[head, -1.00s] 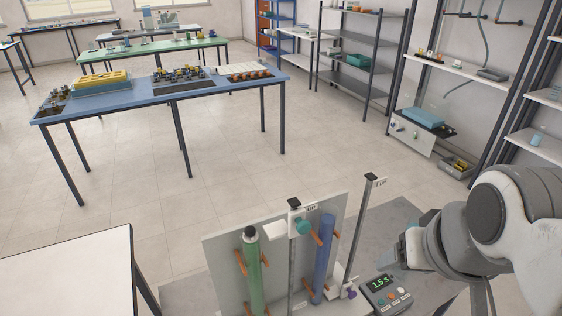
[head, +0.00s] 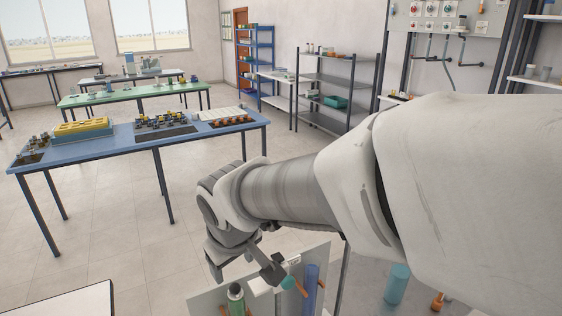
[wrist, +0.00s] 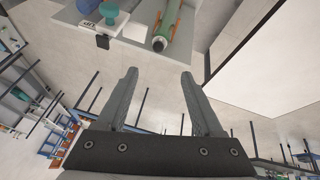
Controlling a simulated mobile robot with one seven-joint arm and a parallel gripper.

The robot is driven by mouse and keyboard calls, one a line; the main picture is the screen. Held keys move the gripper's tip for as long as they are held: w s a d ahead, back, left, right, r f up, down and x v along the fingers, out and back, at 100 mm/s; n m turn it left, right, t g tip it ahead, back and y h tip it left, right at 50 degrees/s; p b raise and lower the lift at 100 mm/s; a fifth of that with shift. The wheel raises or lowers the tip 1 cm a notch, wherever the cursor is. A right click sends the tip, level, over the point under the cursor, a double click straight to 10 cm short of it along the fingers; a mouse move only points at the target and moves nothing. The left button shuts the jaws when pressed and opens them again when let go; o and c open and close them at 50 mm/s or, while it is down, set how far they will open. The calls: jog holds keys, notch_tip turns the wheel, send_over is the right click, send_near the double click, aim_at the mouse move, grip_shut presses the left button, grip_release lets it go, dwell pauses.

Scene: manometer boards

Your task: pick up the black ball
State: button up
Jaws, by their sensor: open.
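The black ball (head: 236,288) sits at the top mouth of the green tube (head: 238,307), which stands on the grey board. In the wrist view the black ball (wrist: 159,44) shows at the tube's end, just past the fingertips and between them in the picture. My gripper (wrist: 158,73) is open with nothing between its fingers. In the head view my gripper (head: 268,270) hangs in front of the board, to the right of the tube's top and near the teal knob (head: 289,283).
A blue tube (head: 311,288) stands on the same board (head: 207,303), right of the knob. A white table (head: 75,305) is at the lower left. A blue bench (head: 105,143) with equipment stands farther back. Open floor lies between.

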jog(key=b, duration=0.1)
send_over(235, 288)
jog(key=s+d, duration=0.1)
jog(key=s, duration=0.2)
notch_tip(235, 288, down, 10)
jog(key=shift+w+b+x, duration=0.15)
jog(key=shift+b+x, duration=0.05)
jog(key=shift+x, duration=1.2)
jog(key=shift+w+b+x, duration=0.1)
jog(key=shift+b+x, duration=0.1)
jog(key=shift+x, duration=1.2)
jog(key=shift+r, duration=0.15)
grip_shut()
